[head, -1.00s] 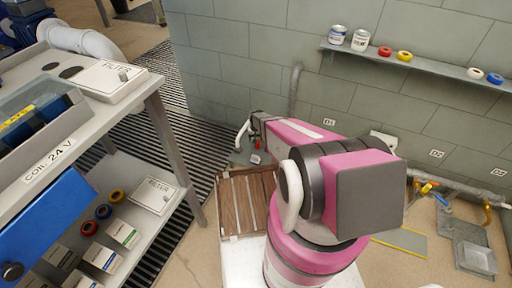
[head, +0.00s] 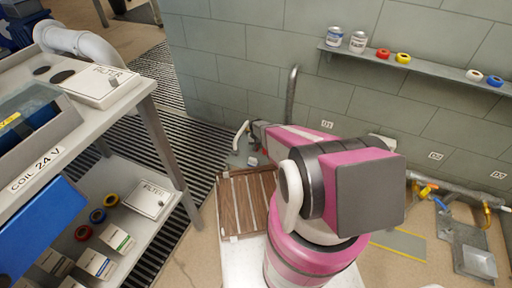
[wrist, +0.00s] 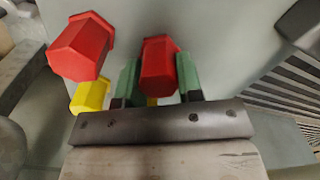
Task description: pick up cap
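In the wrist view my gripper (wrist: 158,82) has two green fingers, one on each side of a red six-sided cap (wrist: 159,60). The fingers lie flush against the cap's left and right sides with no visible gap. A second red six-sided cap (wrist: 80,48) is to the left, apart from the fingers. A yellow six-sided piece (wrist: 91,96) is just below it. A sliver of yellow shows under the cap between the fingers. In the head view my arm hides the gripper's fingertips, and the caps cannot be made out clearly there.
A brown slatted wooden crate (head: 232,207) lies on the floor beside my arm. A grey cart (head: 150,160) stands at left with filter boxes and colored rings. A wall shelf (head: 435,68) holds cans and rings. Pipes (head: 460,188) run low along the right wall.

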